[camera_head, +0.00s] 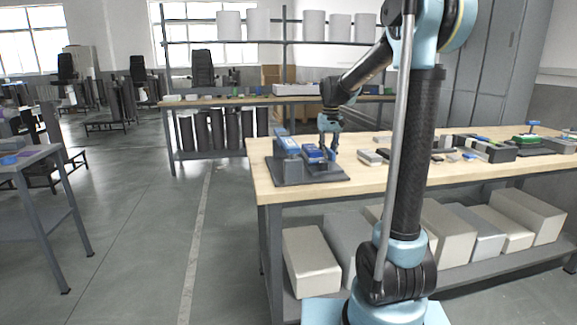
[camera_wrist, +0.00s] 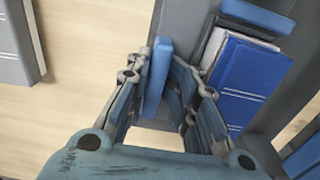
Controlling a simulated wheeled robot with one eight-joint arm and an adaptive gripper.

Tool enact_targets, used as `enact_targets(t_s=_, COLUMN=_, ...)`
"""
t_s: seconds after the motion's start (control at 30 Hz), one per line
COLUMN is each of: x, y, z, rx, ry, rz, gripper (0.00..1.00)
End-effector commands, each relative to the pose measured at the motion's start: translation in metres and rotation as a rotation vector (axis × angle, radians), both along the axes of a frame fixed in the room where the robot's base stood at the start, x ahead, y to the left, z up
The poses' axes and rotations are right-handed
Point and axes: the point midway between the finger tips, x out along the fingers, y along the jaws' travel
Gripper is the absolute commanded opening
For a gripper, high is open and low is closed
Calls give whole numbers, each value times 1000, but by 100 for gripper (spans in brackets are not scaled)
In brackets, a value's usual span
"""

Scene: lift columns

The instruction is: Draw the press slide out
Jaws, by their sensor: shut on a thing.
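The press (camera_head: 293,170) stands on a dark grey base at the left end of the wooden bench, with blue parts on top. My gripper (camera_head: 327,150) reaches down at its right side. In the wrist view, the fingers of my gripper (camera_wrist: 160,88) are closed about a narrow blue bar (camera_wrist: 158,66), which looks like the handle of the press slide. A blue block with pale lines (camera_wrist: 243,80) sits in a grey frame to the right of the bar. The fingers hide the lower part of the bar, and how far the slide is out cannot be told.
Small grey and black items (camera_head: 372,157) lie on the bench right of the press. A green-topped device (camera_head: 525,138) stands further right. In the wrist view, a grey block (camera_wrist: 15,45) lies at upper left, with bare wood between it and the gripper.

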Motion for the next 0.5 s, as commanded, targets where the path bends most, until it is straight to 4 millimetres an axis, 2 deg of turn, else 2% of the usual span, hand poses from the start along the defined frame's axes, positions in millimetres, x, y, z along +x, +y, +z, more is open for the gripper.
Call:
enact_targets(t_s=0.03, x=1, y=-1, z=-1, rx=-2, ry=-3, rz=-1, gripper=6)
enact_targets(t_s=0.07, x=1, y=-1, z=-1, rx=-2, ry=-3, rz=-2, gripper=26)
enact_targets(t_s=0.1, x=1, y=-1, z=-1, rx=-2, ry=-3, rz=-2, gripper=28)
enact_targets(t_s=0.5, x=0, y=-1, z=5, rx=-2, ry=-2, rz=-1, gripper=28)
